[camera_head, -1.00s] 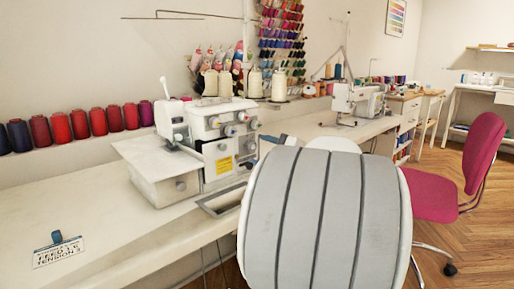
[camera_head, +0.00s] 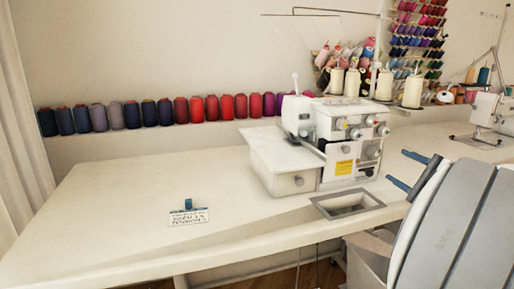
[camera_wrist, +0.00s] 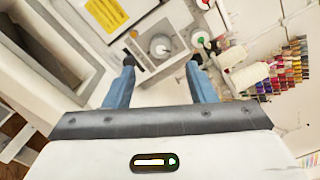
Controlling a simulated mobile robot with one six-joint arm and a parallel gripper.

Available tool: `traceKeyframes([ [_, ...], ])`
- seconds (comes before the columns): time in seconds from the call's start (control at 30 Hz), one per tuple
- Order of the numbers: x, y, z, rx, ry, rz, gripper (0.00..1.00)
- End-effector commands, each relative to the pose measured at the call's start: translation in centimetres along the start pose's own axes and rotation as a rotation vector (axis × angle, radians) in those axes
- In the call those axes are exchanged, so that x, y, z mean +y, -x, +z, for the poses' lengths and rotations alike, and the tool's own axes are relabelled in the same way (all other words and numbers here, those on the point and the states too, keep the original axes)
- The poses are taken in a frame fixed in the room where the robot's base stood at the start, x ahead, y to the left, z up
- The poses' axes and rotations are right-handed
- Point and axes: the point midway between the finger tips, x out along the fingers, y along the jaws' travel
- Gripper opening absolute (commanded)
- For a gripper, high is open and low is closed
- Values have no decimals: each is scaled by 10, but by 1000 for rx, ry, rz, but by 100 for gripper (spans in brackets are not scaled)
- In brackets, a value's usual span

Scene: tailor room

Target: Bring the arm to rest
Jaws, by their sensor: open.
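My gripper (camera_head: 407,170) shows at the right of the head view, beside my large grey arm link. The white sewing machine (camera_head: 300,181) stands upright on the white table (camera_head: 110,205). Its yellow label (camera_wrist: 106,13) and a grey knob show beyond the fingers in the wrist view.
A printed card (camera_head: 187,217) with a blue clip lies on the table's front left. A rectangular recess (camera_head: 347,203) is in the tabletop by the machine. Several thread spools (camera_head: 165,111) line the wall. A second sewing machine (camera_head: 487,112) stands far right.

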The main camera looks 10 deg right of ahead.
Motion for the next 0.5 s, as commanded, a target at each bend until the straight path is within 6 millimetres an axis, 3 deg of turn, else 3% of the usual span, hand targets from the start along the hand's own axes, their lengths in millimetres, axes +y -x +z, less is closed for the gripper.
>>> traceKeyframes([
  [0.17,6,-16,39,-41,37,117,51],
  [0.33,35,-34,112,-125,144,378,51],
  [0.5,66,-30,180,-221,304,643,51],
])
